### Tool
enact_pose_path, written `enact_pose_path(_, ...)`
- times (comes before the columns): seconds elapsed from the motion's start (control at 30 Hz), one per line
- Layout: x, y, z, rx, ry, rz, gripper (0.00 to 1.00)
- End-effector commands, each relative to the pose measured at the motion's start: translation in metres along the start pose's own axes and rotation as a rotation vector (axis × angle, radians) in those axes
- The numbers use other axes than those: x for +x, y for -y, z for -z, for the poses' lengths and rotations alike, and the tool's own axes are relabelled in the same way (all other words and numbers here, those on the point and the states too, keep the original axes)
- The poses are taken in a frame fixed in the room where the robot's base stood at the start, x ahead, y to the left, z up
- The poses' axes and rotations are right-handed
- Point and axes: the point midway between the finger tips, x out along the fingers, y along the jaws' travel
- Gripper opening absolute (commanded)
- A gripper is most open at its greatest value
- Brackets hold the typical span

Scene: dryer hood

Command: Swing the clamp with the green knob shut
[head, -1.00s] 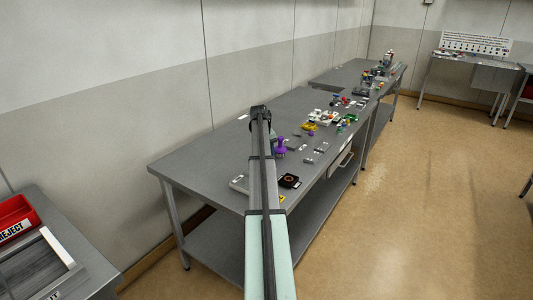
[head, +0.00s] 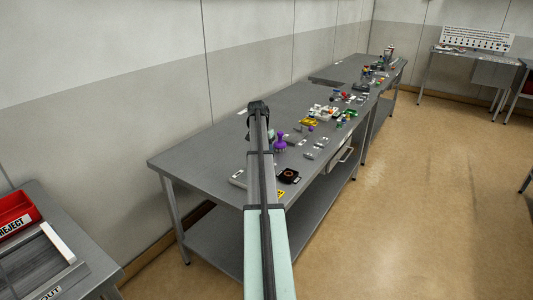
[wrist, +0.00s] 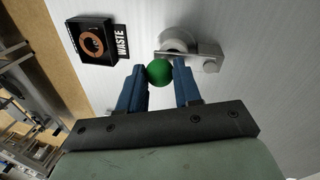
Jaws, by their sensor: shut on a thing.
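The clamp's green knob (wrist: 159,72) shows in the wrist view between the two blue fingers of my gripper (wrist: 160,78), which is shut on it. The clamp's grey metal body (wrist: 208,57) lies just beyond the knob, with a rounded grey part and a thin flat bar beside it. The bar's far end and its exact angle are hard to tell. In the head view my arm covers the gripper, and I cannot make out the knob there.
A black box with an orange-brown ring (wrist: 92,43) and a WASTE label stands left of the clamp; it also shows in the head view (head: 289,176). A purple knobbed thing (head: 279,143) and several small parts stand farther along the grey bench (head: 205,150). A red REJECT bin (head: 14,212) is at left.

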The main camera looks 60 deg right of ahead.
Motion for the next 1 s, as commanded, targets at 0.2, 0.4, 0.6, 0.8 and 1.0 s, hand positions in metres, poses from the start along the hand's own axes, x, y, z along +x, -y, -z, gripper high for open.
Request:
enact_pose_path(0.2,-0.0005,0.0003,-0.0019,0.035,0.007,0.000,0.00)
enact_pose_path(0.4,-0.0005,0.0005,-0.0024,0.041,0.009,0.000,0.00)
enact_pose_path(0.6,-0.0004,0.0006,-0.0026,0.040,0.009,0.000,0.00)
enact_pose_path(0.8,-0.0003,0.0006,-0.0024,0.039,0.008,0.000,0.51)
enact_pose_path(1.0,-0.0002,0.0005,-0.0022,0.039,0.008,0.000,0.58)
